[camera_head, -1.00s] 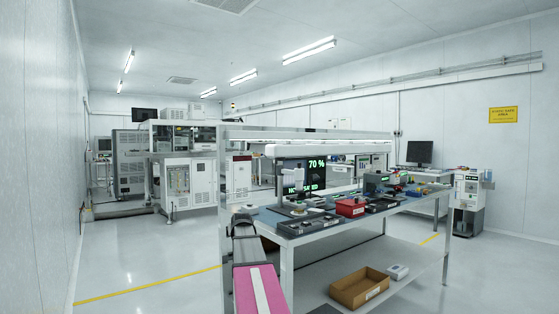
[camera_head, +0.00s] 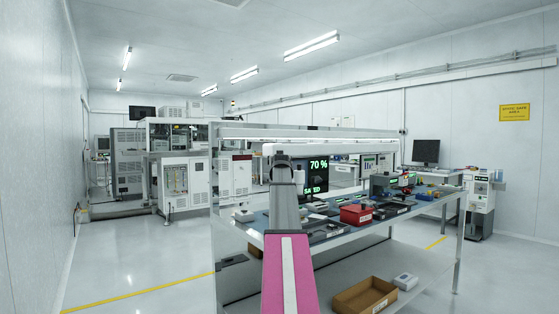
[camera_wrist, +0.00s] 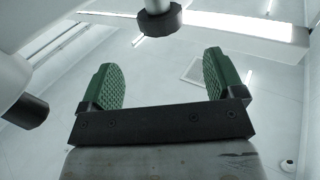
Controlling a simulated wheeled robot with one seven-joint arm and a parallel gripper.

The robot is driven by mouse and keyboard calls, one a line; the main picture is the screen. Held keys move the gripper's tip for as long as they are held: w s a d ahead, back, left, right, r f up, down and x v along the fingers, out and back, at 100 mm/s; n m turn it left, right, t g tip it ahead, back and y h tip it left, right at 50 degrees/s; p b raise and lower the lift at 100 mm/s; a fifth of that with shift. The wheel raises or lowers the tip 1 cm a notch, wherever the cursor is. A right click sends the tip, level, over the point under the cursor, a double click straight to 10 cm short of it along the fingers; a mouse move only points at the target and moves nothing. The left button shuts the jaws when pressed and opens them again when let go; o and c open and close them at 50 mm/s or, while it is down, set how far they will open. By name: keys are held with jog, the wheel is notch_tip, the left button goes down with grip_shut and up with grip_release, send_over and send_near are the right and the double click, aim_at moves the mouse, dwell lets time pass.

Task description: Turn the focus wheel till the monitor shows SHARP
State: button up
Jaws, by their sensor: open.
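The monitor (camera_head: 318,172) on the bench is black with green text. It reads "70 %" at the top; the line below is partly hidden by my arm, with "SA ED" showing. My gripper (camera_wrist: 163,78) is open and empty in the wrist view, its two green ridged pads well apart with ceiling and wall behind. Above them hangs a black round part (camera_wrist: 161,20) on a pale stem, apart from the pads. A black cylinder (camera_wrist: 25,110) sticks out of a pale body at the left. I cannot tell whether either is the focus wheel. In the head view my arm hides the gripper.
The bench (camera_head: 340,236) carries a red box (camera_head: 356,215) and several dark trays right of my arm. An overhead lamp bar (camera_head: 345,146) spans above it. A cardboard box (camera_head: 364,297) sits on the lower shelf. The floor (camera_head: 140,270) at left is clear.

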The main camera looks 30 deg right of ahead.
jog(key=x, duration=1)
jog(key=shift+w, duration=0.3)
jog(key=c, duration=0.9)
